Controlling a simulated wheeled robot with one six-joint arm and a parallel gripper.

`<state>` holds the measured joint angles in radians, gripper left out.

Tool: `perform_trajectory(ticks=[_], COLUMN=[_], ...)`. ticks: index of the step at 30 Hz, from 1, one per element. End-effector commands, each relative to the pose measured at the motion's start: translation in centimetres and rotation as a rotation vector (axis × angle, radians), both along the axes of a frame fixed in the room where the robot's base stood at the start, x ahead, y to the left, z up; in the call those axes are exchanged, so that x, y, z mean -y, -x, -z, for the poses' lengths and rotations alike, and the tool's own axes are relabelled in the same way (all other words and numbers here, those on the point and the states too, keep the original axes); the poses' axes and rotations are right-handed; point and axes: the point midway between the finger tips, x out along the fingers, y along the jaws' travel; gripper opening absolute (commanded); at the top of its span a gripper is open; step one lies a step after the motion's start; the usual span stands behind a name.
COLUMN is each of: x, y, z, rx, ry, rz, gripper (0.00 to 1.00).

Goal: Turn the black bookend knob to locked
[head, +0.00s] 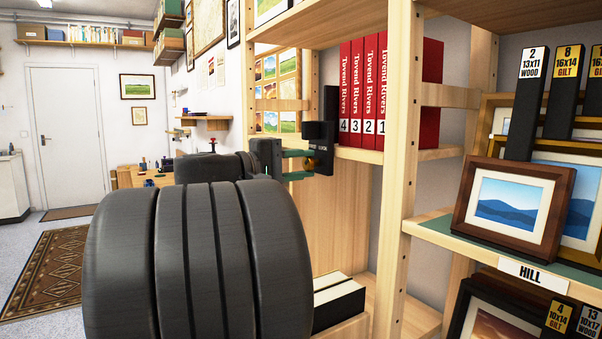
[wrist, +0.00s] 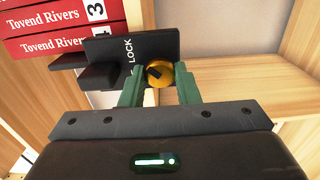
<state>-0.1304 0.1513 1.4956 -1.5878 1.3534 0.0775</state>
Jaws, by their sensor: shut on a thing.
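The black bookend (head: 330,112) stands at the left end of the row of red books on the shelf. In the wrist view, the bookend (wrist: 150,47) carries the white word LOCK, and beside it is a round orange-yellow knob (wrist: 162,76) with a black bar across its face. My gripper (head: 310,164) reaches the bookend from the left in the head view. In the wrist view, its green fingers (wrist: 158,90) stand on either side of the knob and are shut on it. The head view does not show the knob clearly behind the fingers.
Red books (head: 365,92) numbered 4 to 1 stand right of the bookend on the wooden shelf (head: 350,154). A wooden upright (head: 399,150) stands farther right, with framed prints (head: 512,204) beyond it. Open floor (head: 62,322) lies to the left.

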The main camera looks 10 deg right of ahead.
Motion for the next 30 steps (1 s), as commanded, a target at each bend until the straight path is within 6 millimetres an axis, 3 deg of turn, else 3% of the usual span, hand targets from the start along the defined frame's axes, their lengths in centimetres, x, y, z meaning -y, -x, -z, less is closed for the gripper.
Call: perform_trajectory(ticks=[15,16,18,30], x=[-0.01,-0.01,-0.01,-0.49], y=[-0.03,-0.03,-0.03,0.12], z=[0.06,0.06,0.06,-0.01], rx=[0.015,0.015,0.015,0.015], ry=[-0.006,-0.006,-0.006,-0.005], rz=[0.000,0.000,0.000,-0.001], gripper=[0.06,0.34,0.48,0.50])
